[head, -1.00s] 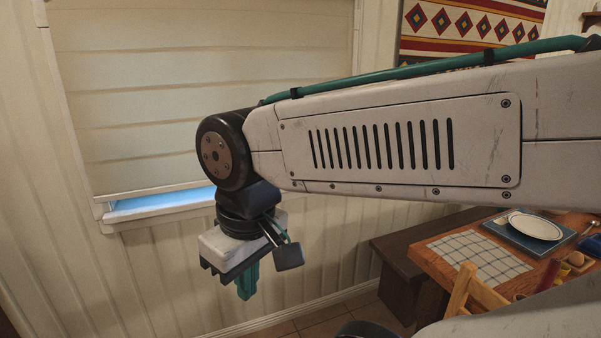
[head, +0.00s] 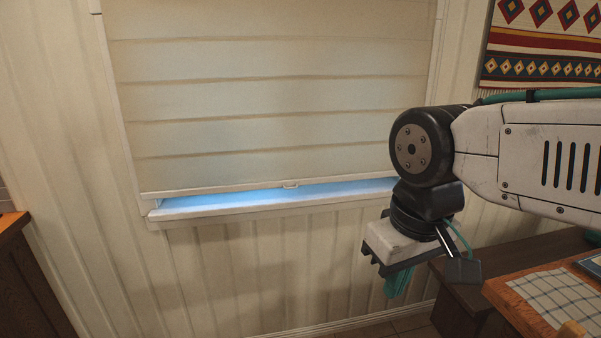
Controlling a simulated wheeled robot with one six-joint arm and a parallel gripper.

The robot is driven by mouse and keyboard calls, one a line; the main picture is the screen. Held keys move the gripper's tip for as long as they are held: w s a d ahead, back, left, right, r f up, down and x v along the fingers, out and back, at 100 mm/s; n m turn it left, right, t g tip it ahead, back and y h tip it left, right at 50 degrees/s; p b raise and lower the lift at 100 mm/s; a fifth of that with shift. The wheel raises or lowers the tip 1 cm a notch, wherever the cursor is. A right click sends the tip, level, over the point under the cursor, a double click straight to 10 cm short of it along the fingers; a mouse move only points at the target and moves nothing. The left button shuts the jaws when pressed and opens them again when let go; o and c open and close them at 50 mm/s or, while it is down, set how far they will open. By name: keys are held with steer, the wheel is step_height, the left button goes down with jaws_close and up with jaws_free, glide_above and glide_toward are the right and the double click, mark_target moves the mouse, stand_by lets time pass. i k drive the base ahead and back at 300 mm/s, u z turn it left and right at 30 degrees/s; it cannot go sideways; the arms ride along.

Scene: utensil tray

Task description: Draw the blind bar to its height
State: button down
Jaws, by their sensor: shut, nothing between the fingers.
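The cream window blind (head: 270,90) hangs over most of the window. Its pale blind bar (head: 220,191) runs along the bottom edge, with a small pull tab (head: 290,184) near its middle. A thin strip of blue light shows between the bar and the window sill (head: 260,207). My gripper (head: 398,284) points down at the right of the window, below sill level and apart from the bar. Its teal fingers are together and hold nothing.
A wooden table with a checked cloth (head: 556,297) stands at the lower right, beside a dark bench (head: 476,266). A patterned hanging (head: 545,45) is on the wall at upper right. A dark cabinet (head: 28,285) stands at lower left. The wall below the sill is clear.

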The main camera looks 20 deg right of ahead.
mark_target(222, 172)
steer(key=u, duration=0.2)
steer(key=i, duration=1)
steer(key=u, duration=0.5)
